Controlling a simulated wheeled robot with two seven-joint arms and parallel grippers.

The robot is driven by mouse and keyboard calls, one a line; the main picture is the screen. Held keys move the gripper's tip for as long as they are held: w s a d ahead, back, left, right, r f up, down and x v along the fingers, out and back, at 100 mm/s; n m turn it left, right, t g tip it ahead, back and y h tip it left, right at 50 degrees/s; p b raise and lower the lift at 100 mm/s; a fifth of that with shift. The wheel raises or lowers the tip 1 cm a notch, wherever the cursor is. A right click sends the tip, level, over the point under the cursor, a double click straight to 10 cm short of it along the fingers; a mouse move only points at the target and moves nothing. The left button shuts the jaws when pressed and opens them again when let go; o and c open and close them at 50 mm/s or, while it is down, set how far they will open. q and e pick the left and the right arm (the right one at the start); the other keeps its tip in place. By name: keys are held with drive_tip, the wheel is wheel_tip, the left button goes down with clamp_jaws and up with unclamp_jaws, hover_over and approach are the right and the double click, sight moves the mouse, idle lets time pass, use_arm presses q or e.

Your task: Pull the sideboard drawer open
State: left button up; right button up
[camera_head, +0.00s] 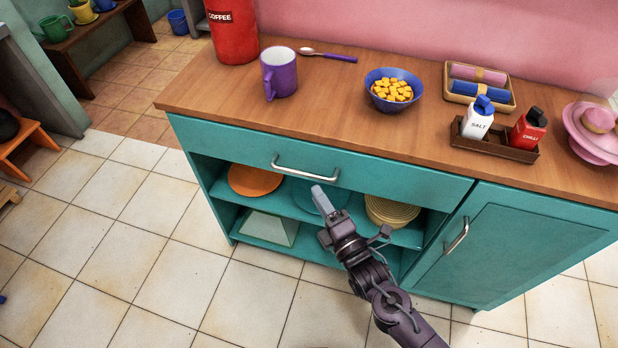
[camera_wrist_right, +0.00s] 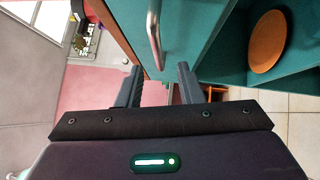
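The teal sideboard drawer (camera_head: 400,182) looks shut, its front flush under the wooden top. Its silver bar handle (camera_head: 305,173) runs along the front. My right gripper (camera_head: 322,200) is in front of the sideboard, just below the right end of the handle. In the right wrist view my right gripper (camera_wrist_right: 159,72) is open, its two fingers apart with nothing between them. There the handle (camera_wrist_right: 154,38) shows ahead of the fingertips, one end lined up between them; I see no contact. My left gripper is in neither view.
Below the drawer, open shelves hold an orange plate (camera_head: 255,180) and stacked tan dishes (camera_head: 391,211). A cupboard door (camera_head: 500,245) is at right. On top stand a purple mug (camera_head: 280,75), a blue bowl (camera_head: 393,90) and a shaker caddy (camera_head: 490,145). The tiled floor in front is clear.

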sight(305, 173)
drive_tip(key=x, duration=0.7)
drive_tip(key=shift+w+a+r, duration=0.1)
drive_tip(key=shift+w, duration=0.1)
clamp_jaws()
